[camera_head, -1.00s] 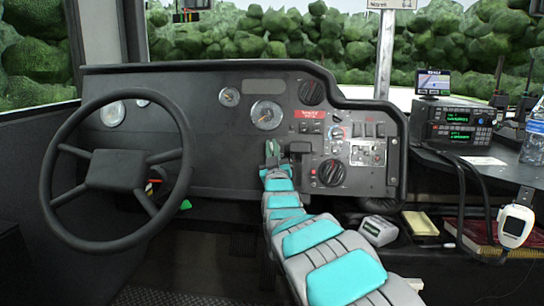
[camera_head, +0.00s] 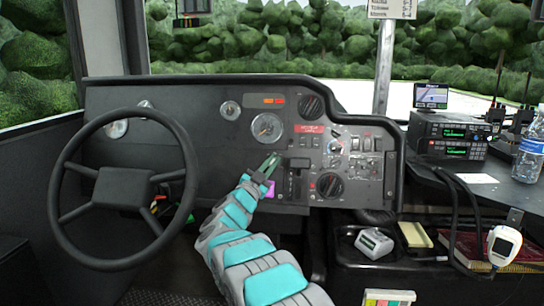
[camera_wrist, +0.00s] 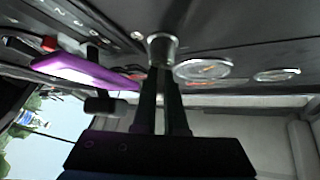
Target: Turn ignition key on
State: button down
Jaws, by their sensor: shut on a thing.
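My gripper (camera_head: 269,163) is at the dashboard, right of the steering wheel and below the round gauge. Its fingers are shut, and in the wrist view the fingertips (camera_wrist: 163,74) meet at a silver round ignition switch (camera_wrist: 162,46) on the panel. The ignition key is hidden between the fingers, so its angle cannot be read. A purple flat piece (camera_head: 269,188) shows just below the fingers; it also shows in the wrist view (camera_wrist: 95,70). An orange and red indicator strip (camera_head: 267,101) is lit on the dashboard.
The steering wheel (camera_head: 125,188) stands left of my arm. A dark lever housing (camera_head: 295,182) and a round knob (camera_head: 329,185) sit close right of my gripper. A radio (camera_head: 447,138), water bottle (camera_head: 530,158) and white handset (camera_head: 502,247) are farther right.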

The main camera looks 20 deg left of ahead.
jog(key=shift+m+h+p, duration=0.35)
jog(key=shift+m+h, duration=0.25)
jog(key=shift+m, duration=0.1)
jog(key=shift+g, duration=0.3)
jog(key=c, duration=1)
grip_release()
jog(key=b+v, duration=0.1)
jog(key=v, duration=0.6)
jog(key=shift+s+f, duration=0.1)
jog(key=shift+s, duration=0.25)
